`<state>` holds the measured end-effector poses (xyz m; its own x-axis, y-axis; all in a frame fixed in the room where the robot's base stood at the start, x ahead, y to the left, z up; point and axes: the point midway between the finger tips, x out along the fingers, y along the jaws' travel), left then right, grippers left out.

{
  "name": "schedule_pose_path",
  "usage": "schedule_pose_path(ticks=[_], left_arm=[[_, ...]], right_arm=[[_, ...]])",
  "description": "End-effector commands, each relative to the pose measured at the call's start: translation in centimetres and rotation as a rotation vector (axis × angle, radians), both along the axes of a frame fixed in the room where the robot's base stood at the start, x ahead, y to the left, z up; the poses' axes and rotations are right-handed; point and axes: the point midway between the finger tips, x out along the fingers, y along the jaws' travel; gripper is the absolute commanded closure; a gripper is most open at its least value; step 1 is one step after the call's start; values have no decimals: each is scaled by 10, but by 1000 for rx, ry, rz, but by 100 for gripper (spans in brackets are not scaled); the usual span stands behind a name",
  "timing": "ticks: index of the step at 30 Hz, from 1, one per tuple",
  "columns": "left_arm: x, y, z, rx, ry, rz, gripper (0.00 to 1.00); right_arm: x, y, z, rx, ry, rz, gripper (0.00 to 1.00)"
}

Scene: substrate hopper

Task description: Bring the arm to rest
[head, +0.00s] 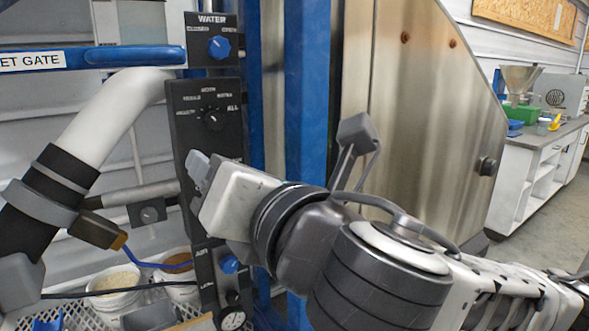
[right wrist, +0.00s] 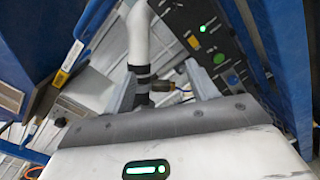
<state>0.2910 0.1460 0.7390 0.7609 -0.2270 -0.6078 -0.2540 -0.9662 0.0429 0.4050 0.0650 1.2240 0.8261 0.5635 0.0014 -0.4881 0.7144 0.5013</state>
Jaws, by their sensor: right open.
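My right arm comes in from the lower right in the head view. Its gripper (head: 199,172) is in front of the dark control panel (head: 207,118) with a black selector knob. In the right wrist view the two fingers of my right gripper (right wrist: 162,88) stand apart with nothing held between them. The white pipe with a black collar (right wrist: 141,40) shows beyond the gap, and I cannot tell how far away it is. My left gripper is in neither view.
A blue WATER knob (head: 219,47) sits above the panel, and a blue AIR knob (head: 229,264) below. A steel hopper wall (head: 425,120) stands behind my right arm. Buckets (head: 113,285) stand at lower left. A white bench (head: 540,165) is far right, with open floor before it.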

Motion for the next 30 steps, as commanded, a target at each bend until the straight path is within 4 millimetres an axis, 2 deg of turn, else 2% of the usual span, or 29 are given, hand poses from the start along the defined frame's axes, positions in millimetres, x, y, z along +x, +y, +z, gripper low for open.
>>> schedule_pose_path(ticks=[1,4,11,14,17,20,24,28,30], left_arm=[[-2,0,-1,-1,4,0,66],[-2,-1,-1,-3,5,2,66],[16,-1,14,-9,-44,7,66],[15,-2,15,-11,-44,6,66],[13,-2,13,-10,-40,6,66],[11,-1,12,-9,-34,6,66],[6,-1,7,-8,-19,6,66],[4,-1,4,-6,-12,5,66],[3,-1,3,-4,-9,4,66]], right_arm=[[4,0,-9,49,56,6,43],[9,1,-20,140,141,17,43],[22,-3,-52,376,358,27,43],[29,-7,-72,508,477,18,43],[37,-15,-100,677,624,-7,43],[46,-29,-143,905,807,-62,43],[48,-60,-219,1256,1050,-196,43],[31,-97,-298,1574,1219,-372,43],[12,-120,-342,1740,1280,-484,43]])
